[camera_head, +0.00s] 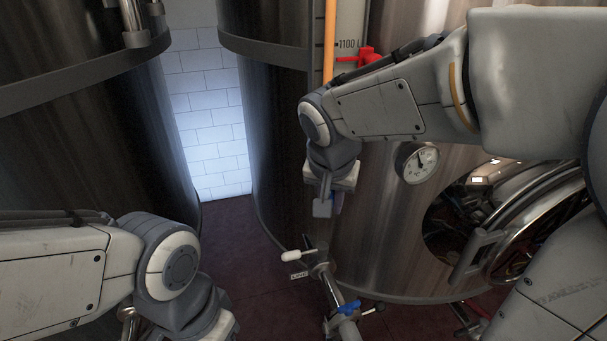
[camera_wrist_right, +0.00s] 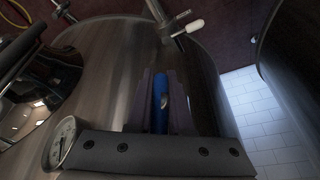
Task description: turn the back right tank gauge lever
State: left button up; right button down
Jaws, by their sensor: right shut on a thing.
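The steel tank (camera_head: 385,215) on the right carries an orange level tube (camera_head: 329,45) beside a scale marked 1100 L. My right gripper (camera_head: 322,208) points down in front of the tank, below that tube. In the right wrist view, its jaws (camera_wrist_right: 160,120) are shut on an upright blue lever (camera_wrist_right: 160,92) between the two fingers. In the head view the gripper mostly hides this lever. My left wrist shows at the lower left, with its jaws below the frame.
A round dial (camera_head: 417,162) and an open-looking hatch (camera_head: 475,225) are on the tank's front, right of the gripper. A pipe with a white-tipped handle (camera_head: 298,256) and a blue-handled valve (camera_head: 348,307) stands below. Another tank (camera_head: 90,140) is at left; floor between is clear.

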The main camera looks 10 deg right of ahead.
jog(key=shift+d+h, duration=0.1)
jog(key=shift+h, duration=0.3)
jog(key=c, duration=1.1)
grip_release()
jog(key=v, duration=1)
jog(key=shift+r, duration=0.2)
jog(key=shift+s, duration=0.15)
jog(key=s+a+f+n+g+y, duration=0.1)
jog(key=s+a+f+n+g, duration=0.1)
jog(key=s+a+f+n, duration=0.3)
jog(key=s+a+f+n+g+y, duration=0.1)
jog(key=s+a+f+n+y, duration=0.1)
jog(key=s+a+f+n, duration=0.3)
jog(key=s+f+n, duration=0.3)
jog(key=s+f, duration=0.2)
jog(key=f, duration=0.1)
jog(key=shift+s+f+n+g+y, duration=0.2)
jog(key=shift+f+n+g+y, duration=0.1)
jog(key=shift+f+n+g, duration=0.1)
